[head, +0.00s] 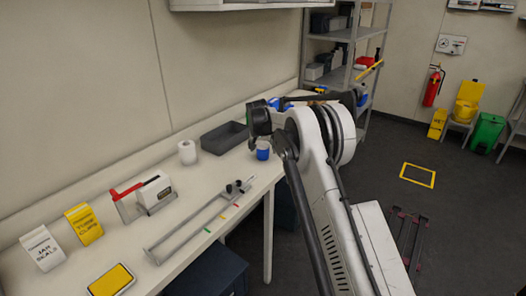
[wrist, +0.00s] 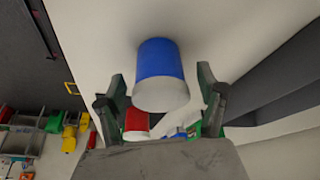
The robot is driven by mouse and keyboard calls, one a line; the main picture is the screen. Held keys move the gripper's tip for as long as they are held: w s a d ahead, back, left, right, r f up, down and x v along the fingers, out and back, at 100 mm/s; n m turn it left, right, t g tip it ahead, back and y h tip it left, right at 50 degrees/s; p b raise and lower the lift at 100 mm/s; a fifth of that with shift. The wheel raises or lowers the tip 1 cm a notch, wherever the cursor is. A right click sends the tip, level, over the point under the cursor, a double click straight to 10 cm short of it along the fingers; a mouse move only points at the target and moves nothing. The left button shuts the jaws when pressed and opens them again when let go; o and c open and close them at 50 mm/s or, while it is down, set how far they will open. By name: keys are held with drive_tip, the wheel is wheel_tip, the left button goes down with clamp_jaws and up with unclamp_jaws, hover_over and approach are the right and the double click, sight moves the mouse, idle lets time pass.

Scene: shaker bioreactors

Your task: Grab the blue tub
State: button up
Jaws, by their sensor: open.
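In the wrist view the blue tub (wrist: 158,62) has a pale end face towards the camera and shows ahead, in line with the gap between my fingers. My gripper (wrist: 161,76) is open, with one dark green finger on each side of that gap, and I see no finger clearly touching the tub. In the head view my arm's dark end is just above and beside the tub, and the fingers cannot be made out there.
A metal rail frame (head: 200,222) lies along the bench front. A red and white object (wrist: 136,122) shows low between my fingers in the wrist view.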

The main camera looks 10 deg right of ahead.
drive_tip(key=shift+f, duration=0.1)
drive_tip(key=c, duration=1.3)
drive_tip(key=shift+c, duration=0.5)
